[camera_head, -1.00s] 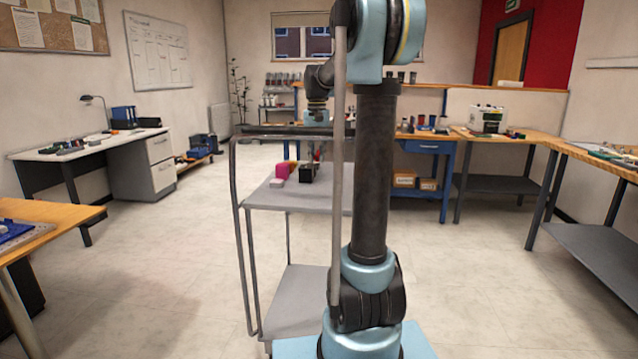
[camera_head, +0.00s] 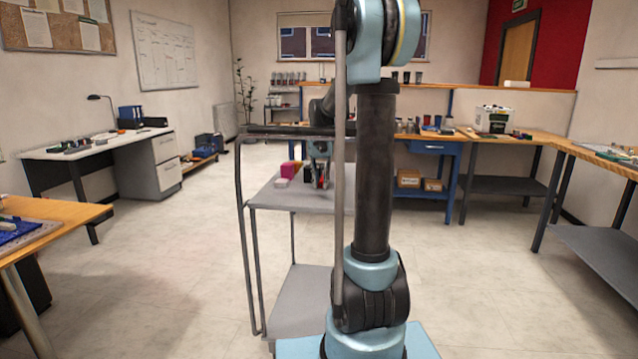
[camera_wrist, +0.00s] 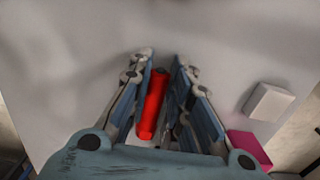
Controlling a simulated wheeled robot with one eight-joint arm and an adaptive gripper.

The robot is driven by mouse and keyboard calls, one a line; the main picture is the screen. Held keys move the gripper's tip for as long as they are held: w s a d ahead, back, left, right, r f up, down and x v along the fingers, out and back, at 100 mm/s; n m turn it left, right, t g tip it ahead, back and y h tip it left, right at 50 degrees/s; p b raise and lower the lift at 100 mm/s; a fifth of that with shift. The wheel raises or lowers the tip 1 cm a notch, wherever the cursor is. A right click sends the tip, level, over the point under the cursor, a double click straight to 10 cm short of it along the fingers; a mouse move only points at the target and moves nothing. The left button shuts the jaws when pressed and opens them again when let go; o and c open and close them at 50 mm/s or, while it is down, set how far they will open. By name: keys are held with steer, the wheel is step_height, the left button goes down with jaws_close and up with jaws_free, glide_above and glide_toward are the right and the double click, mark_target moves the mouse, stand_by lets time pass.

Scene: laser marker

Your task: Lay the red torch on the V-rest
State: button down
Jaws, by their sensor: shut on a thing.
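The red torch (camera_wrist: 152,105) is a red cylinder with a dark end, between the two fingers of my gripper (camera_wrist: 162,62) in the wrist view. My gripper is shut on it. In the head view my gripper (camera_head: 319,182) points down at the grey top of the trolley (camera_head: 265,197), beside the small blocks. I cannot tell there whether the torch touches the trolley top. I cannot make out the V-rest for certain in either view; a small dark shape beside my gripper is partly hidden.
A magenta block (camera_head: 290,168) and a white block (camera_head: 281,182) stand on the trolley, left of my gripper; in the wrist view the white block (camera_wrist: 268,102) and magenta block (camera_wrist: 250,148) are at right. The front trolley top is bare.

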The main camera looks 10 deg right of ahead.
steer(key=c, duration=1.5)
jaws_free()
steer(key=shift+o, duration=0.2)
